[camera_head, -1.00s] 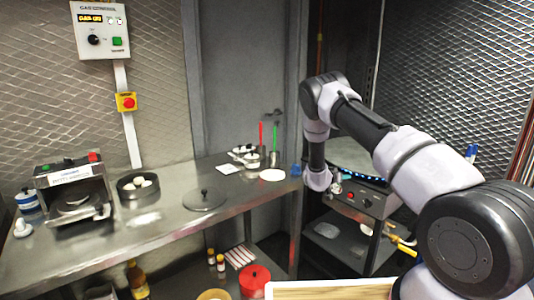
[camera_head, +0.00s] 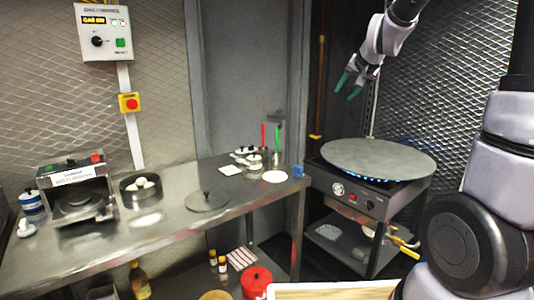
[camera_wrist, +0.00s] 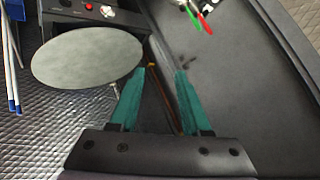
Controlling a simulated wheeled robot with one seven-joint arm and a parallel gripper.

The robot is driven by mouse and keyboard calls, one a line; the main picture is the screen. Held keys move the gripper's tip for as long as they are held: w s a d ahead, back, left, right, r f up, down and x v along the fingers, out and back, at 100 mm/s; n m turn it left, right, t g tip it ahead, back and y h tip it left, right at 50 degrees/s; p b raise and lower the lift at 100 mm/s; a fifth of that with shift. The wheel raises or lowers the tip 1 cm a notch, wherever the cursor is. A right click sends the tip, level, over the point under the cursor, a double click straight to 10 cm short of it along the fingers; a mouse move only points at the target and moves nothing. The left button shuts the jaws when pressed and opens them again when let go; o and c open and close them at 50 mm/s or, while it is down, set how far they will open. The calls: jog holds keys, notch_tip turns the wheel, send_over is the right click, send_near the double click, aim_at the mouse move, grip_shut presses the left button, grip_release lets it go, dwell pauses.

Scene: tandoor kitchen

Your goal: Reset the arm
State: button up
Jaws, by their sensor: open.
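My gripper (camera_head: 350,84) is raised in the air in the head view, above and behind the round griddle, close to the wall corner. Its two teal fingers are apart with nothing between them. My arm runs up the right side of the head view and partly leaves the frame at the top.
A round griddle (camera_head: 380,158) sits on a black burner stand at right. A steel counter (camera_head: 165,232) at left holds a press (camera_head: 75,195), a pot of white balls (camera_head: 140,192) and a lid (camera_head: 206,200). A red pot (camera_head: 256,280) is on the lower shelf.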

jog(key=s+r+n+g, duration=0.1)
jog(key=s+g, duration=0.1)
jog(key=s, duration=2.7)
jog(key=shift+s+r+g, duration=0.2)
jog(key=shift+r+g, duration=0.05)
jog(key=shift+g, duration=0.05)
